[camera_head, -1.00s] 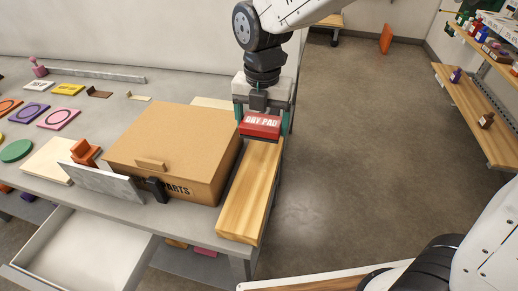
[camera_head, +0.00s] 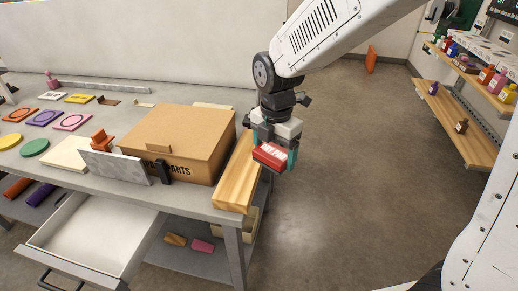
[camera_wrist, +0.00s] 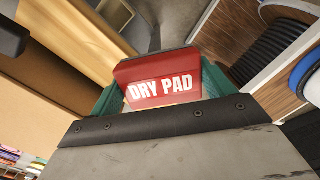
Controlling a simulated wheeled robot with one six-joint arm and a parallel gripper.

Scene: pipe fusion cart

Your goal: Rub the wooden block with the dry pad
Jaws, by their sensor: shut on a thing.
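The red dry pad (camera_head: 270,156), with white "DRY PAD" lettering, is held between the teal fingers of my gripper (camera_head: 274,158). The pad also shows in the wrist view (camera_wrist: 160,80), tilted, with my gripper (camera_wrist: 160,95) on both sides of it. The long wooden block (camera_head: 237,176) lies along the right edge of the table, beside the cardboard box. In the head view the pad is to the right of the block, past the table edge, and appears apart from it. The block also shows at upper left in the wrist view (camera_wrist: 90,38).
The cardboard parts box (camera_head: 180,140) stands left of the block, with a grey metal plate (camera_head: 115,168) in front. An open drawer (camera_head: 90,235) juts out below the tabletop. Shelves with bottles (camera_head: 470,125) stand at the right. The floor between is clear.

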